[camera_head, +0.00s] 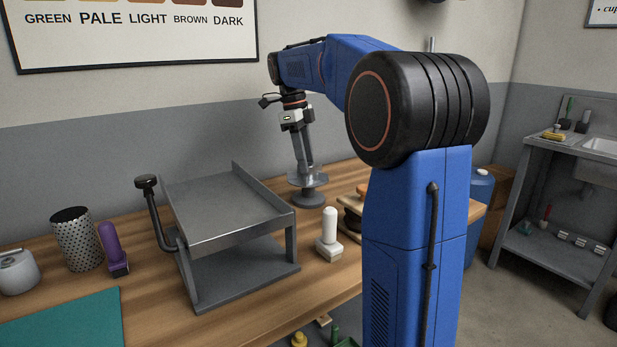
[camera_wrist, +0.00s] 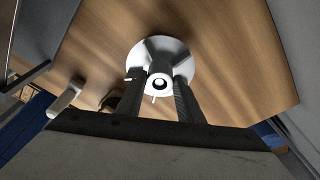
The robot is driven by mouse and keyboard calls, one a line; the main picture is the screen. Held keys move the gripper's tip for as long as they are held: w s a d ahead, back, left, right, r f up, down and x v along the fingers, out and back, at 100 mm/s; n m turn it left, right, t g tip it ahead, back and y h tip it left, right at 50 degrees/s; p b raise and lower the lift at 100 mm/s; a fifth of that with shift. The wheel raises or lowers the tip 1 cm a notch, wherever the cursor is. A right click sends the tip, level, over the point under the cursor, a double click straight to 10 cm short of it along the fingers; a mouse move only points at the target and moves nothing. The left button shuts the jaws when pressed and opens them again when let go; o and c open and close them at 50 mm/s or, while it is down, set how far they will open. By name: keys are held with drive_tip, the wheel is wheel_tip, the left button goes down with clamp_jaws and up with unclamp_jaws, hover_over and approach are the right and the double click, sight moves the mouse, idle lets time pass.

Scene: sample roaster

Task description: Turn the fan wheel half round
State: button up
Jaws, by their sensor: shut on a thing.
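The fan wheel (camera_head: 319,182) is a pale grey metal disc on a dark round base (camera_head: 308,199), standing on the bench beyond the steel stand. It also shows in the wrist view as a round disc (camera_wrist: 178,52) with a light hub around a dark centre. My gripper (camera_head: 306,168) points down onto the wheel from above. In the wrist view its two dark fingers (camera_wrist: 158,84) stand on either side of the hub and are shut on it. The fingers hide parts of the disc, and the exact contact is hard to see.
A grey steel stand (camera_head: 230,205) with a black-knobbed lever (camera_head: 147,183) is left of the wheel. A white-handled tool (camera_head: 329,236) stands in front of it. A perforated cylinder (camera_head: 75,240) and a purple-handled tool (camera_head: 112,248) are farther left. The wall is close behind.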

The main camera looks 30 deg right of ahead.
drive_tip(key=m+y, duration=0.1)
drive_tip(key=m, duration=0.5)
drive_tip(key=shift+w+d, duration=0.1)
drive_tip(key=shift+d, duration=0.05)
drive_tip(key=o, duration=0.9)
drive_tip(key=shift+o, duration=0.2)
drive_tip(key=shift+r, duration=3.5)
